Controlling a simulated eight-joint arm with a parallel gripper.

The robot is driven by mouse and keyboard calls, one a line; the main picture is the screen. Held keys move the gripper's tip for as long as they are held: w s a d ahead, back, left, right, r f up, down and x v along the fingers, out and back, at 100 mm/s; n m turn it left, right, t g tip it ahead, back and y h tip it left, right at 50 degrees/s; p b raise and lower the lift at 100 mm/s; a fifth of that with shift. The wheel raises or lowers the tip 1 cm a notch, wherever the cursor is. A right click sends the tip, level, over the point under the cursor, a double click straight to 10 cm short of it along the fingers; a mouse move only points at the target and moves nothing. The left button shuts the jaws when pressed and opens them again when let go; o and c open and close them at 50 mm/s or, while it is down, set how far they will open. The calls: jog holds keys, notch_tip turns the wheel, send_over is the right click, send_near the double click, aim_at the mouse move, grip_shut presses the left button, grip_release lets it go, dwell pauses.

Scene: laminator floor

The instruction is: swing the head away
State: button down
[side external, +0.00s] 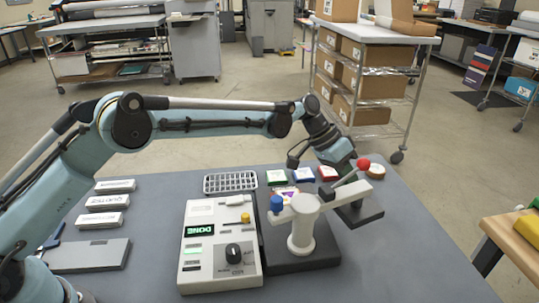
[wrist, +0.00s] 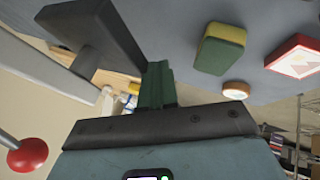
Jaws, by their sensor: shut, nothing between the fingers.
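The press's head, a dark flat plate (side external: 364,214), hangs at the right end of a pale arm on a white post (side external: 302,232). It sits to the right of the dark base (side external: 318,257). The arm has a blue knob (side external: 277,203) at its left end and a lever with a red ball (side external: 363,164), also in the wrist view (wrist: 27,155). My gripper (side external: 343,190) is shut and empty, beside the arm and behind the lever in the side view. Its green fingers (wrist: 156,85) are close to the dark plate (wrist: 100,35); contact is unclear.
A control box (side external: 222,250) reading DONE stands left of the post. A wire rack (side external: 230,182) and several small coloured blocks (side external: 277,177) lie behind. A round wooden piece (side external: 375,172) lies beyond the lever. The right front of the table is clear.

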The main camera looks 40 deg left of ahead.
dwell(0.5)
jog(key=s+a+r+n+t+y, duration=0.15)
jog(key=s+a+r, duration=0.25)
jog(key=a+r, duration=0.85)
jog(key=s+a+f+n+t+y, duration=0.2)
jog(key=s+a, duration=0.4)
jog(key=s, duration=0.6)
jog(key=s+a+f+n+t+y, duration=0.1)
jog(key=s+a, duration=0.5)
jog(key=s, duration=0.6)
notch_tip(320, 180, down, 3)
jog(key=n+y, duration=0.1)
jog(key=y, duration=0.1)
jog(key=shift+n+t+y, duration=0.35)
